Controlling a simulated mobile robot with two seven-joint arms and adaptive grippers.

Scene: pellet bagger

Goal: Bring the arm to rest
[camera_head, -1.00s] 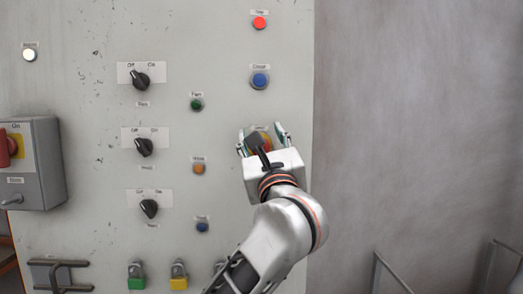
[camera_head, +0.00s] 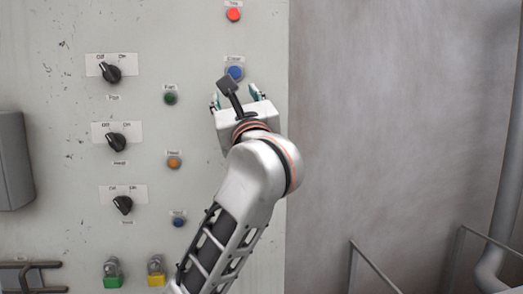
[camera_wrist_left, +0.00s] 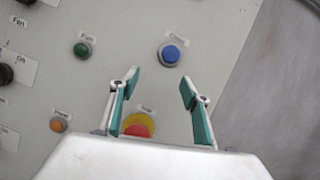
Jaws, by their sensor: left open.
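My left gripper (camera_head: 234,95) is open and empty in front of the grey panel (camera_head: 60,220), just below the blue Clear button (camera_head: 235,73). In the left wrist view its two teal-padded fingers (camera_wrist_left: 160,78) stand apart. The blue button (camera_wrist_left: 171,54) shows beyond the fingertips there. A red button with a yellow surround (camera_wrist_left: 138,129) shows low between the fingers, partly covered by the gripper body. That button is hidden behind my gripper in the head view. My right gripper is not in view.
Black rotary switches (camera_head: 117,142), a green button (camera_head: 170,98), an orange button (camera_head: 174,163) and padlocks (camera_head: 156,268) are on the panel left of my arm. A grey box (camera_head: 14,160) juts out at far left. Railings (camera_head: 375,270) and a pipe (camera_head: 505,210) stand at right.

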